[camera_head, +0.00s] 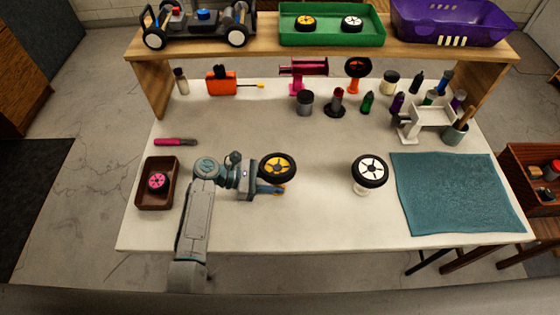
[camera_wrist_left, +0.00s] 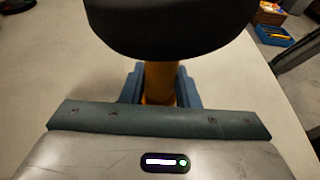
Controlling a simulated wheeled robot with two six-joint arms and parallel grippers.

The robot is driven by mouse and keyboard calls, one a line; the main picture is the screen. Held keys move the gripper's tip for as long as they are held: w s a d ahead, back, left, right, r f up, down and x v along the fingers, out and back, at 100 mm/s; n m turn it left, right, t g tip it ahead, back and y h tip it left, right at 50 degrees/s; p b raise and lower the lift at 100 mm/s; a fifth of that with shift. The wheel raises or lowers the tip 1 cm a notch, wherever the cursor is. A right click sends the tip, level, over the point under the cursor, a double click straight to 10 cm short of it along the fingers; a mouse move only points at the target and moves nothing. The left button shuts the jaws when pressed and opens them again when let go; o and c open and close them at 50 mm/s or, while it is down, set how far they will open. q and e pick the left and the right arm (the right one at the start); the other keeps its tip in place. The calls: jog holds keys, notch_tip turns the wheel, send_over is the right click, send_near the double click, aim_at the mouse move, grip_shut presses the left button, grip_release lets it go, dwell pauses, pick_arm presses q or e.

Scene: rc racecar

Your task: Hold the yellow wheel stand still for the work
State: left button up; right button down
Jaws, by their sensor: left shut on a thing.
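The yellow wheel stand (camera_wrist_left: 159,82) stands upright on the white table, mostly hidden under its wheel. A black wheel with a yellow hub (camera_head: 277,167) sits on top of it; its dark tire (camera_wrist_left: 165,25) fills the top of the left wrist view. My left gripper (camera_head: 270,188) reaches in from the left, low above the table, and is shut on the stand's post below the wheel. In the left wrist view its blue-grey fingers (camera_wrist_left: 159,88) lie on both sides of the post. My right gripper is not in view.
A white-hubbed wheel (camera_head: 370,170) on a white stand is to the right, beside a teal cloth (camera_head: 460,195). A brown tray (camera_head: 144,197) with a pink wheel lies left. Bottles and tools line the back under a wooden shelf (camera_head: 330,48). The front middle is clear.

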pick_arm(q)
jog(key=o, duration=1)
jog(key=shift+a, duration=0.3)
jog(key=v, duration=1.1)
jog(key=shift+a+r, duration=0.2)
jog(key=shift+s+f, duration=0.1)
